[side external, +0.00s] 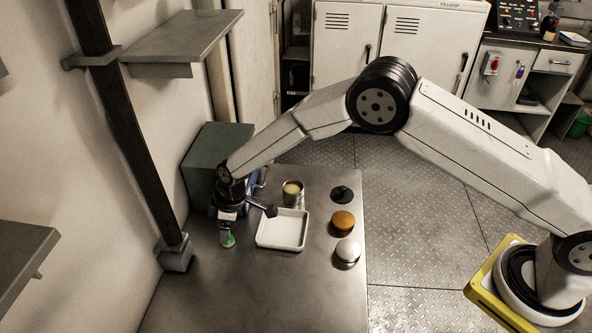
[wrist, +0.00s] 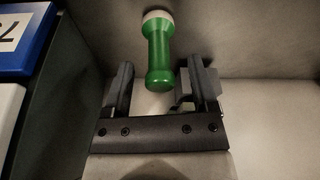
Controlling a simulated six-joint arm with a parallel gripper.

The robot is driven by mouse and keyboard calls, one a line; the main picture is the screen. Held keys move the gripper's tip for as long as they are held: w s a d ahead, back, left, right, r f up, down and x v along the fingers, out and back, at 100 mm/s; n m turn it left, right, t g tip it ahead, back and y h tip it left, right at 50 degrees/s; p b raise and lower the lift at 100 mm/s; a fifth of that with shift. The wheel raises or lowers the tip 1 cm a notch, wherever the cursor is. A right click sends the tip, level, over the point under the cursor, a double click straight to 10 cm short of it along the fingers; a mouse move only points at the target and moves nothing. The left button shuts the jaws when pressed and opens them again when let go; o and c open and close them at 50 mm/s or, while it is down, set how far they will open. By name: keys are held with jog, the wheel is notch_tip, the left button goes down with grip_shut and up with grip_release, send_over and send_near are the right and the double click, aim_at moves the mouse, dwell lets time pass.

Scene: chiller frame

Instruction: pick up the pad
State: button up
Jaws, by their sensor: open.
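No object is labelled as the pad, and I cannot tell for sure which it is. A green-handled piece with a pale end (wrist: 159,50) lies ahead of my gripper (wrist: 160,68) in the wrist view. The rounded end of its handle shows between the two open fingers, with gaps on both sides and no visible contact. In the side view its green part (side external: 229,241) shows at the table's left, just below my gripper (side external: 226,227). Round brown (side external: 343,221) and whitish (side external: 347,249) pieces stand on the right of the table.
A white tray (side external: 284,229) lies right of my gripper, with a metal cup (side external: 292,193) behind it. A black knobbed piece (side external: 342,193) stands at back right. A dark green box (side external: 210,150) stands behind my wrist. A dark upright post (side external: 125,130) rises at left. The front table is clear.

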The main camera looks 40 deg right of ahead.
jog(key=shift+x, duration=1.05)
grip_shut()
